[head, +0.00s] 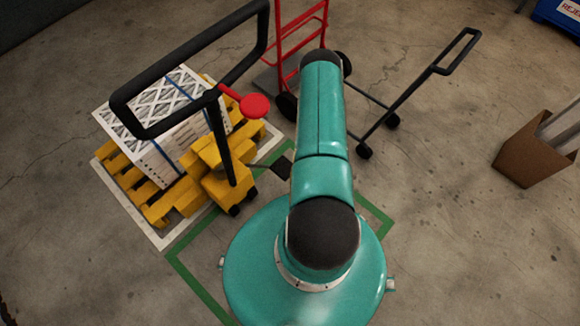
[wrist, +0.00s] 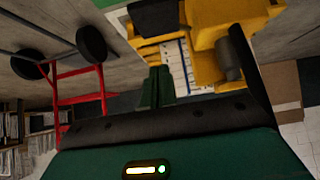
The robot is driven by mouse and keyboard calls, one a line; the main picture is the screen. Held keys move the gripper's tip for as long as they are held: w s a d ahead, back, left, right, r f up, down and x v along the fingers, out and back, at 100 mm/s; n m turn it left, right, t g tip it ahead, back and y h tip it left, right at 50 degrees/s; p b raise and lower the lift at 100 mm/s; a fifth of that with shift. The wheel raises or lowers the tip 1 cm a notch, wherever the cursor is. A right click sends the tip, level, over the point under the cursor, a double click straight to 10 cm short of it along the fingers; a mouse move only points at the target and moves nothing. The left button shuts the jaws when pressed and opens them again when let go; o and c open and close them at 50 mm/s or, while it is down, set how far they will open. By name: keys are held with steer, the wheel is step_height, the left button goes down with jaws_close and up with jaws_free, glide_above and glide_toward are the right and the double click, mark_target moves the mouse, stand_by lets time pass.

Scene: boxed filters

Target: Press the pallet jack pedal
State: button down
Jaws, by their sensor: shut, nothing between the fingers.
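The yellow pallet jack (head: 228,187) with its tall black loop handle (head: 190,70) stands left of my arm. A black pedal (head: 281,168) sticks out from its right side on a thin rod, beside my arm. What looks like the same black pedal (wrist: 156,17) is at the top of the wrist view, beyond my fingertips and apart from them in the picture. My gripper (wrist: 157,86) is shut and empty, its green fingers together. In the head view my arm hides the gripper. A red round knob (head: 255,105) sits on a red lever at the handle.
White boxed filters (head: 178,125) with blue straps rest on a yellow pallet (head: 118,160). A red hand truck (head: 303,40) and a black cart (head: 410,88) stand beyond my arm. A cardboard box (head: 530,150) is at right. The floor between is clear.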

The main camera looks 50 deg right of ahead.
steer(key=shift+w, duration=0.1)
glide_above(283, 166)
steer(key=s, duration=0.3)
step_height(283, 166, down, 7)
steer(key=shift+r, duration=0.1)
step_height(283, 166, down, 3)
steer(key=shift+r, duration=0.15)
steer(key=shift+w+f, duration=0.1)
steer(key=shift+f, duration=0.7)
